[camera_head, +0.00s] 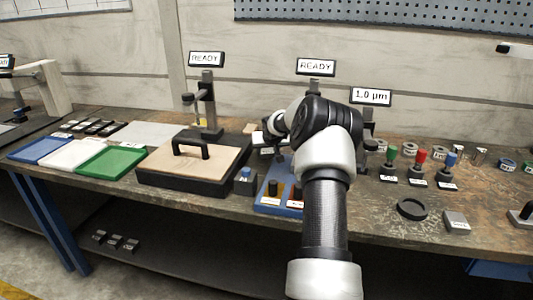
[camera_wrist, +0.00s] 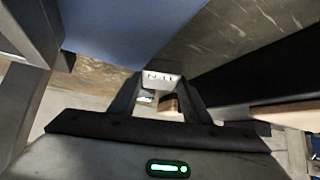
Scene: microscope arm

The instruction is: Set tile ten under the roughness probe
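My gripper (camera_wrist: 160,82) is in the wrist view, with its two dark fingers on either side of a small pale labelled tile (camera_wrist: 162,77). The fingers appear closed on it; its marks are too small to read surely. In the head view my arm reaches over the bench, and my gripper (camera_head: 275,143) is partly hidden by the wrist, above the back of a blue board (camera_head: 268,205). A stand under the "1.0 µm" sign (camera_head: 370,97) is mostly hidden behind my arm, so its probe cannot be made out. A separate grey block (camera_head: 456,220) lies at the right front.
A black box with a wooden top and handle (camera_head: 190,165) stands left of the blue board. Blue, white and green trays (camera_head: 112,160) lie further left. Several coloured-knob stamps (camera_head: 420,170) and a black ring (camera_head: 411,209) are on the right. Small blocks lie on the lower shelf (camera_head: 115,241).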

